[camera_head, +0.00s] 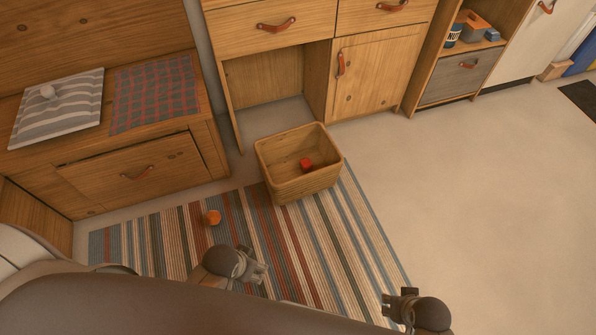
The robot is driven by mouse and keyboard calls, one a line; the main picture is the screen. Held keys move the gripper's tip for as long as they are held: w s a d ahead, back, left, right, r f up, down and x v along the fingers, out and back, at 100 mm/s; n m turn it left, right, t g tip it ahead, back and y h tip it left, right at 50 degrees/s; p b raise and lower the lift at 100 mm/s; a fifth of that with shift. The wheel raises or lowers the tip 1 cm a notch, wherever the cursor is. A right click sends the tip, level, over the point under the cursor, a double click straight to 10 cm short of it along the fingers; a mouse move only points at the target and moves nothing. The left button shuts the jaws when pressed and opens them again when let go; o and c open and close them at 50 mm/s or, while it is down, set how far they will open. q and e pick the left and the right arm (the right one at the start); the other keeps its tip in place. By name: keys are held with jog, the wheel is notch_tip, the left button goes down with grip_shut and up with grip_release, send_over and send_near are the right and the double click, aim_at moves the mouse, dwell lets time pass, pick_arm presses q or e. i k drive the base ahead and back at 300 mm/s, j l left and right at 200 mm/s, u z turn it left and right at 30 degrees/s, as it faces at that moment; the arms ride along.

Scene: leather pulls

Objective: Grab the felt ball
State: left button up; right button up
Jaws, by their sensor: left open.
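A small orange ball (212,217), which looks like the felt ball, lies on the striped rug (165,235) at its left part.
A wooden bench (190,141) with a drawer is at the left. Cabinets (375,75) line the back. The floor (470,170) at the right is clear.

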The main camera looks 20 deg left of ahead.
aim_at(212, 217)
jog(key=u, duration=1.45)
